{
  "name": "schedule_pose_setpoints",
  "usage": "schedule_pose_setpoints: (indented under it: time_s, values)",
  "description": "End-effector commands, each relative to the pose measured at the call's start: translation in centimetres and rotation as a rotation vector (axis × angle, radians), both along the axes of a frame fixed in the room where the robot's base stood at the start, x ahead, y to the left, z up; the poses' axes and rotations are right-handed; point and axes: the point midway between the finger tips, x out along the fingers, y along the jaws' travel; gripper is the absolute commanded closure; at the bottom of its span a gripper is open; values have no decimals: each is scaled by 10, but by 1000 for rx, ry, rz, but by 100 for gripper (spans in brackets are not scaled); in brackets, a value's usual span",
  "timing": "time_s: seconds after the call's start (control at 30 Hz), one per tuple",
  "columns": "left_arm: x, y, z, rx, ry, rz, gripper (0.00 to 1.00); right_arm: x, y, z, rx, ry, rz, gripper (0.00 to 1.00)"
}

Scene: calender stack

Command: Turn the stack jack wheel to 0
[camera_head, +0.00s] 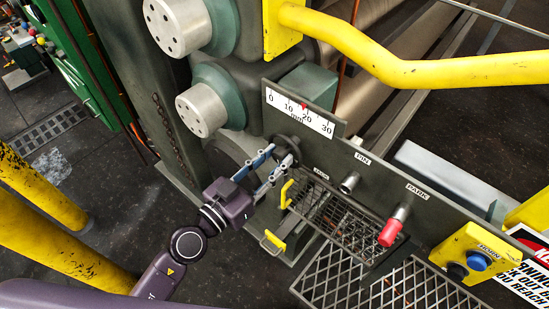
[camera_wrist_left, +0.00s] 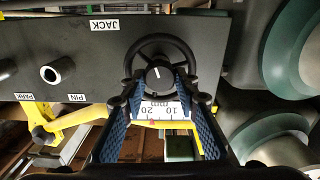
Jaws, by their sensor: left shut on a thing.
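The dark jack wheel (camera_wrist_left: 160,45) sits on the grey panel beside the JACK label (camera_wrist_left: 104,25) in the left wrist view. A knob with a white mark is at its middle. My left gripper (camera_wrist_left: 158,84) is shut on the wheel, its blue-padded fingers on either side of the hub. In the head view my left gripper (camera_head: 276,163) reaches the wheel from the front left and hides part of it. The white mm scale (camera_head: 298,112) runs from 0 to 30. Its red pointer (camera_head: 304,106) stands between 10 and 20, close to 20.
A yellow rail (camera_head: 440,68) crosses above. A yellow button box (camera_head: 474,256) is at lower right. Metal grating (camera_head: 390,285) lies below the panel.

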Motion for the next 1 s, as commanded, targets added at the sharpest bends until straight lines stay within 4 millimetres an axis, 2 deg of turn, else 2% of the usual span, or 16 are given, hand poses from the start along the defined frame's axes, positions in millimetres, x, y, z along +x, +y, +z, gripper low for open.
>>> schedule_pose_setpoints:
  time_s: [0.37,1.0]
  values:
    - [0,0,2,74,-55,1,96,1,-7,9,-7,-1,2,60]
    - [-1,-1,1,399,-291,1,96,1,-7,30,-8,-1,0,60]
